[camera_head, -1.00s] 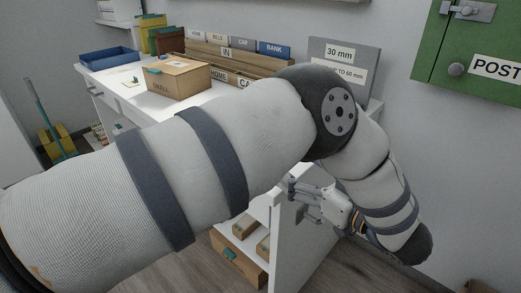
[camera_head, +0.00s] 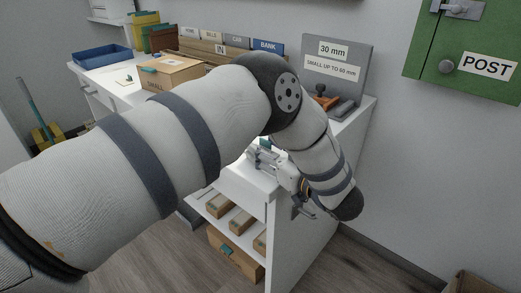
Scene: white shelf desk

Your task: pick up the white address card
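I cannot make out the white address card for certain; my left arm hides much of the white desk (camera_head: 362,106). My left gripper (camera_head: 254,158) is over the desk's front right part, close to its top. Its fingers are small and partly merge with the white surface, so I cannot tell whether they are open, or whether they touch anything. A small teal thing (camera_head: 265,142) shows just behind the fingers. My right gripper is not in view.
A cardboard box (camera_head: 172,73), a blue tray (camera_head: 101,54) and a wooden sorter (camera_head: 205,47) stand on the desk. A grey size gauge (camera_head: 337,61) stands at the back right, with a stamp (camera_head: 322,100) before it. A green post cabinet (camera_head: 460,45) hangs on the right wall.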

